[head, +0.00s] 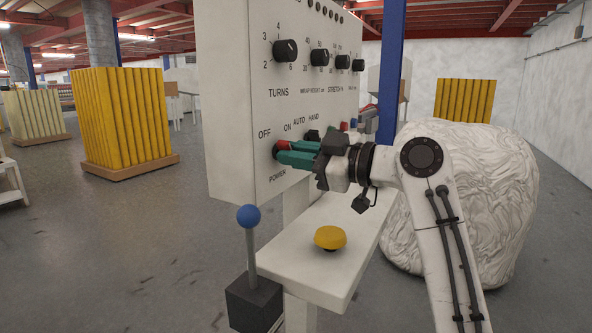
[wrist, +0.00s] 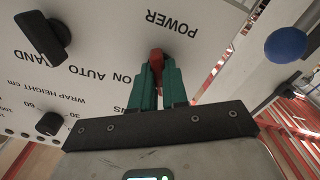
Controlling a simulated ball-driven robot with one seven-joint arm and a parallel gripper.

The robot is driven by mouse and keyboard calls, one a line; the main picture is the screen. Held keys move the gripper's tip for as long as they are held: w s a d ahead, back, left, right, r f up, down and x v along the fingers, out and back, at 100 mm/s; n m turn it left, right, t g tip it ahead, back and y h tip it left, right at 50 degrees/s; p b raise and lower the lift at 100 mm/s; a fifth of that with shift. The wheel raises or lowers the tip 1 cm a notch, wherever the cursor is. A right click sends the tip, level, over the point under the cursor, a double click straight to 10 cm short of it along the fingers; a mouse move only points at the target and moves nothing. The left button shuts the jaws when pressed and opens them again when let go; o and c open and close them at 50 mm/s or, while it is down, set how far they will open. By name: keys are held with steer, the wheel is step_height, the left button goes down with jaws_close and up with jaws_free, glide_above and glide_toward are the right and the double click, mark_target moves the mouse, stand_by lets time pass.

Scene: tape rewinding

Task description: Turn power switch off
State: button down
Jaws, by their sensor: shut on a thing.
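The power switch (wrist: 156,62) is a red handle on the white control panel (head: 235,100), near the words POWER, OFF and ON. In the head view its red part (head: 283,145) shows just above the green fingertips. My gripper (head: 294,157) has green fingers and reaches the panel from the right. In the wrist view the fingers of my gripper (wrist: 158,88) are shut on the red handle, one on each side. The fingers hide part of the switch, and I cannot tell its exact setting.
Beside it is a black AUTO/HAND knob (head: 311,136), with several black dials above. A large wrapped bundle (head: 480,190) stands at right. Open floor lies left.

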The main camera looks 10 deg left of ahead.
steer(key=shift+f+n+b, duration=0.15)
steer(key=shift+n+b, duration=0.7)
steer(key=shift+n, duration=0.75)
steer(key=c, duration=1.1)
jaws_free()
steer(key=shift+a, duration=0.1)
steer(key=shift+c, duration=0.2)
steer(key=p+v, duration=0.1)
steer(key=v, duration=0.9)
steer(key=shift+d, duration=0.35)
steer(key=shift+s, duration=0.1)
